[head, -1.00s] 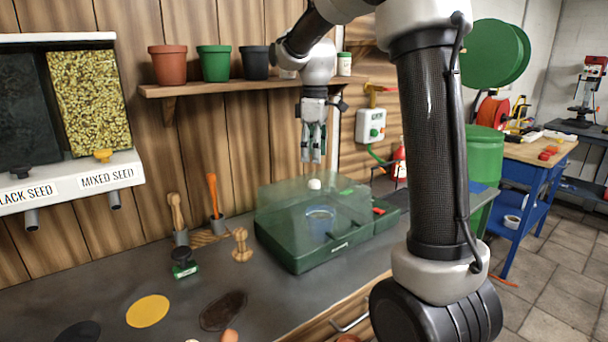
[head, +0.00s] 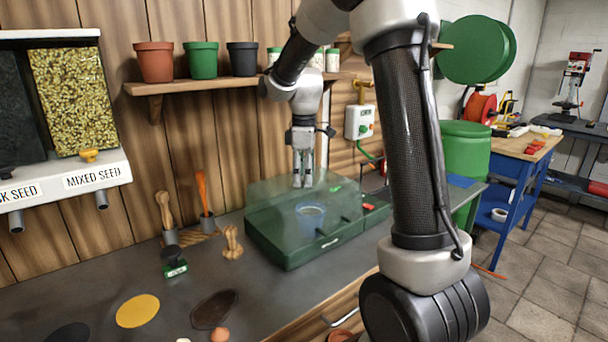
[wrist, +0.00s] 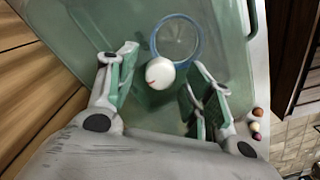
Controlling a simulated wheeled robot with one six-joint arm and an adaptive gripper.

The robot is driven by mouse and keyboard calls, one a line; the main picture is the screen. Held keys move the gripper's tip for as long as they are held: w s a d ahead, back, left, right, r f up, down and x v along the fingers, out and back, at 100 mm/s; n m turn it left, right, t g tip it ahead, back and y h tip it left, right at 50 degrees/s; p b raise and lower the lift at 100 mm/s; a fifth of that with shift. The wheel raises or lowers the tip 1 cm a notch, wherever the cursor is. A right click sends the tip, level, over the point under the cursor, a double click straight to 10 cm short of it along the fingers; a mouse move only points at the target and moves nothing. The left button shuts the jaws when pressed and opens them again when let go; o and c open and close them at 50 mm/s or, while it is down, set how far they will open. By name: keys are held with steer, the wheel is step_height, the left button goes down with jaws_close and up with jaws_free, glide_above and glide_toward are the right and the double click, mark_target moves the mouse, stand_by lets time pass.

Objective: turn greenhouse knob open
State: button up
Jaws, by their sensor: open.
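The greenhouse is a green box (head: 300,247) with a clear green lid (head: 265,205), standing on the bench. Its knob (wrist: 160,73) is a white round piece with a small red mark, seen from above in the wrist view. In the head view the knob is hidden at my fingers. My gripper (head: 303,184) points down at the top of the lid. In the wrist view my gripper (wrist: 157,82) is open, with one finger on each side of the knob, slightly short of it. I cannot tell whether the fingers touch it.
A bluish cup (head: 311,216) shows through the lid. A wooden shelf (head: 215,86) with pots runs behind my wrist. A wooden piece (head: 232,242) and a green-based stamp (head: 175,262) stand left of the greenhouse. A control box (head: 360,122) hangs on the wall behind.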

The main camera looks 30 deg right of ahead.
steer(key=c, duration=1.1)
steer(key=shift+o, duration=0.2)
steer(key=shift+m, duration=0.3)
steer(key=m, duration=0.3)
steer(key=shift+m, duration=0.3)
steer(key=m, duration=0.4)
steer(key=shift+m, duration=0.3)
steer(key=m, duration=0.4)
steer(key=shift+m, duration=2.5)
